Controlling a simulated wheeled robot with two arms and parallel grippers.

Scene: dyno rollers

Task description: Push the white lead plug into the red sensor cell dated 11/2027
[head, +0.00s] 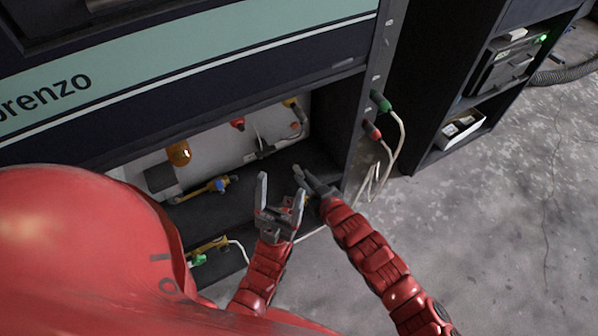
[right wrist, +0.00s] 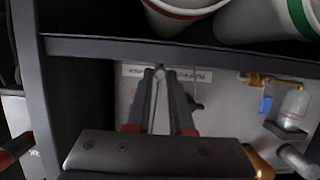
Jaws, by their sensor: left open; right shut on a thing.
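My right gripper (head: 308,180) is at the mouth of the lower bay, in front of the pale back panel. In the right wrist view its fingers (right wrist: 160,76) are shut around a thin white piece (right wrist: 156,98), apparently the white lead plug; its tip is hard to make out. My left gripper (head: 280,193) is open and empty, just left of the right one. A red fitting (head: 238,124) is on the back panel; I cannot tell whether it is the sensor cell. No 11/2027 date is readable. Label strips (right wrist: 190,74) lie behind the right fingertips.
A yellow valve with a blue handle (head: 217,185) and an amber bowl (head: 179,153) are at the bay's left. Green (head: 381,102) and red (head: 372,131) plugs with white leads sit on the right post. A shelf edge (right wrist: 190,50) crosses above the right fingers.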

